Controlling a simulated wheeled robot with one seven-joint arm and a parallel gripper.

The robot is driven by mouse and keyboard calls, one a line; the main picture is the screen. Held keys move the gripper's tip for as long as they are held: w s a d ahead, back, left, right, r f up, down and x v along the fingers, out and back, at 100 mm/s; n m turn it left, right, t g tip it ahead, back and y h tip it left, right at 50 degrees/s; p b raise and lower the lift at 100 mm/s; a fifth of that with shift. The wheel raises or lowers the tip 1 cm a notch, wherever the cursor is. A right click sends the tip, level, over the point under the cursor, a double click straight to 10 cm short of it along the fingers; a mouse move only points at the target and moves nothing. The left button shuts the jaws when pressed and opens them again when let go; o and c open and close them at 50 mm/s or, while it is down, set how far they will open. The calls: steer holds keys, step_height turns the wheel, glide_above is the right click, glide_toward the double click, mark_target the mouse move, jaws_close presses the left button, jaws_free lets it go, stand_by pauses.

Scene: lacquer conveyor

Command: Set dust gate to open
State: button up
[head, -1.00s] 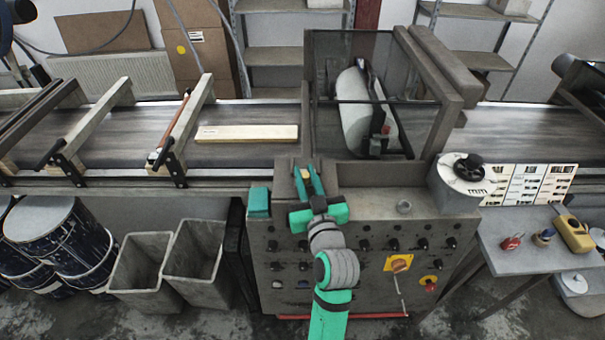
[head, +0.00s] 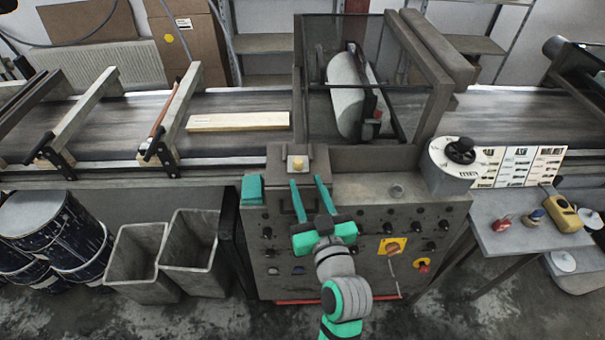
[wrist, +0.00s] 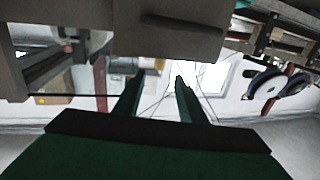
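A grey plate or housing (head: 318,168) with a small pale yellow knob (head: 298,163) stands at the upper left edge of the control cabinet; it may be the dust gate, but no label for it is readable. My gripper (head: 306,182) is in front of and below the knob, with its two teal fingers spread and nothing visible between them. In the wrist view the fingers (wrist: 158,82) are also apart and empty, below a large dark grey block (wrist: 150,30). The wrist view does not show the knob clearly.
The cabinet front (head: 350,270) carries several black knobs and a yellow-red switch (head: 423,265). A teal box (head: 252,190) sits left of my gripper. A wooden board (head: 238,121) lies on the conveyor. Two grey bins (head: 190,255) and a small table (head: 515,235) flank the cabinet.

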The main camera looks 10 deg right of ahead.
steer(key=shift+s+d, duration=0.15)
steer(key=shift+s, duration=0.9)
steer(key=shift+w, duration=0.1)
